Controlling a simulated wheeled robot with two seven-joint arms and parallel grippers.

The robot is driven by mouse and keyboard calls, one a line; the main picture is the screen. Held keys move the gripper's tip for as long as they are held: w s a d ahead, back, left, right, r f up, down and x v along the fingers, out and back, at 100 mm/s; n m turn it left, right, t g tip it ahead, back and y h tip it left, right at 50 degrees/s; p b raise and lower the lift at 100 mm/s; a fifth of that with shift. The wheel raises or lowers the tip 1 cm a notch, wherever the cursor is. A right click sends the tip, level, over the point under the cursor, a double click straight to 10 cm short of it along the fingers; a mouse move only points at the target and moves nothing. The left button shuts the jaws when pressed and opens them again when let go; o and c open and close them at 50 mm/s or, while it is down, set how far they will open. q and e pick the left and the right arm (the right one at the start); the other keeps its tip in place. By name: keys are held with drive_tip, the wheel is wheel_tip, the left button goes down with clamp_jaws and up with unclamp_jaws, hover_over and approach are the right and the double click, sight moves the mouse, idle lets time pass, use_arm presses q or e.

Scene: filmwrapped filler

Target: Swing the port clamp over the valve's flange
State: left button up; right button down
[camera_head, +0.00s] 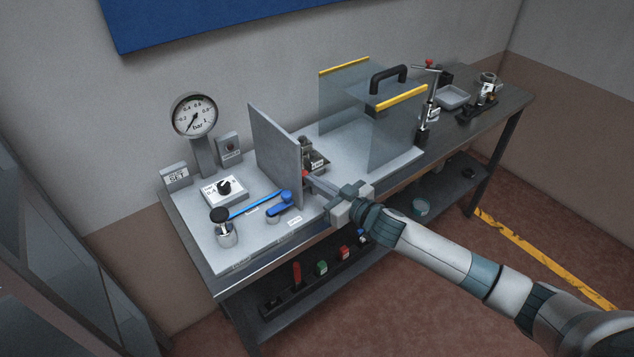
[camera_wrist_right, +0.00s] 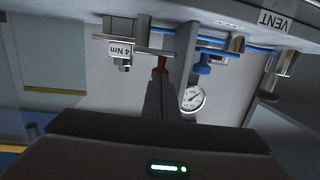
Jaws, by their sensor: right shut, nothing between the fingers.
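My right gripper (camera_head: 309,181) reaches in from the right to the front of the upright grey plate, its fingers shut. In the right wrist view its fingers (camera_wrist_right: 161,85) are together, with their tips close to a small red part (camera_wrist_right: 161,65); I cannot tell whether they touch. The red part sits at the end of a flat metal bar (camera_wrist_right: 135,49), which appears to be the port clamp, beside a cylinder and a "4 Nm" tag (camera_wrist_right: 122,49). In the head view the metal fitting (camera_head: 306,147) behind the plate is partly hidden, so valve, flange and clamp are hard to separate.
The upright grey plate (camera_head: 275,150) stands left of the fitting. A clear guard (camera_head: 345,105) with a black handle stands to the right. A pressure gauge (camera_head: 194,115), blue lever (camera_head: 285,198) and black knob (camera_head: 219,215) are at left. The lower shelf (camera_head: 345,277) holds coloured items.

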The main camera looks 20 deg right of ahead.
drive_tip(key=shift+w+a+m+t+h, duration=0.1)
drive_tip(key=shift+a+m+t+h, duration=0.25)
drive_tip(key=shift+m+h, duration=0.45)
drive_tip(key=shift+w+a+m+t+h, duration=0.1)
drive_tip(key=shift+a+m+t+h, duration=0.35)
drive_tip(key=shift+h, duration=0.55)
use_arm(q)
drive_tip(key=shift+r, duration=0.1)
use_arm(e)
drive_tip(key=shift+w, duration=0.1)
use_arm(q)
drive_tip(key=shift+s+r, duration=0.1)
drive_tip(key=shift+s, duration=0.05)
